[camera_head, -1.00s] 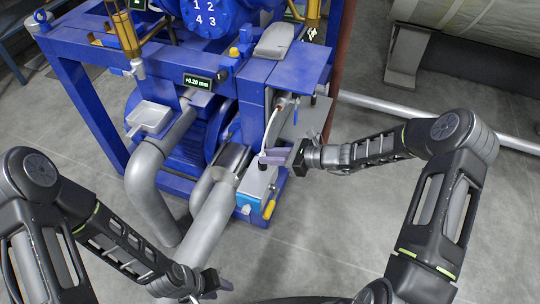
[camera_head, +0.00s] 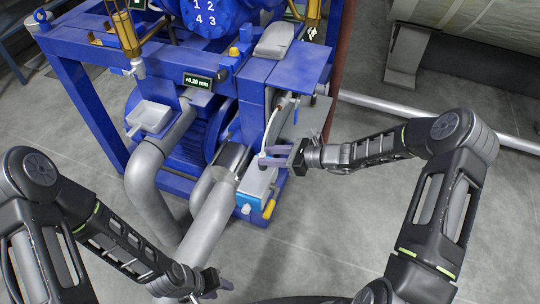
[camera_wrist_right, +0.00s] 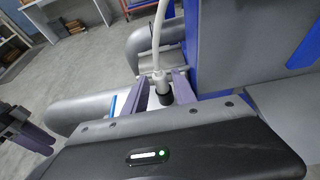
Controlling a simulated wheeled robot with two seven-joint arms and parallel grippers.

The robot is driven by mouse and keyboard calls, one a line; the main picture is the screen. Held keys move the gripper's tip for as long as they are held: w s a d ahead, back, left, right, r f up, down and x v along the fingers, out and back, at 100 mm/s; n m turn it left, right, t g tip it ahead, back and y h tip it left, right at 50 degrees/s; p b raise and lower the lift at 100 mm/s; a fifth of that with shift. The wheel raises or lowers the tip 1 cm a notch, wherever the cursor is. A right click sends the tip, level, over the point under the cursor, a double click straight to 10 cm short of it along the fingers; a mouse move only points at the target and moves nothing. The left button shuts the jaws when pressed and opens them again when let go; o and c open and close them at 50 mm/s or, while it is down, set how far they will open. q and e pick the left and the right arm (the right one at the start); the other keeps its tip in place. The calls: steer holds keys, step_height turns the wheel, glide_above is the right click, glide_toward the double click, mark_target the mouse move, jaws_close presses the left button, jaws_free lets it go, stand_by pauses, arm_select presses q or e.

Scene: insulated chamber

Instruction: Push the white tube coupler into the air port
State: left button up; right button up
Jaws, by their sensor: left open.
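A white tube (camera_wrist_right: 158,30) comes down in the right wrist view to a pale coupler (camera_wrist_right: 158,75) with small side arms. Directly below it is a short black cylinder (camera_wrist_right: 163,95), apparently the air port. The two meet, but I cannot tell how deep the coupler sits. My right gripper (camera_head: 270,156) has its purple fingers spread on either side of the coupler, with gaps showing; it also shows in the wrist view (camera_wrist_right: 162,88). In the head view the fingers largely hide the coupler. My left gripper (camera_head: 219,283) is open and empty low in the head view.
A blue machine frame (camera_head: 90,110) with a grey side plate (camera_head: 312,118) stands close behind my right gripper. Large grey pipes (camera_head: 210,225) run between my arms. A yellow-handled part (camera_head: 269,209) sits low on the machine.

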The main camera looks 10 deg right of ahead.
steer(key=shift+o, duration=1)
steer(key=v, duration=0.7)
steer(key=shift+s+d, duration=0.2)
steer(key=shift+d, duration=0.1)
steer(key=shift+r, duration=0.1)
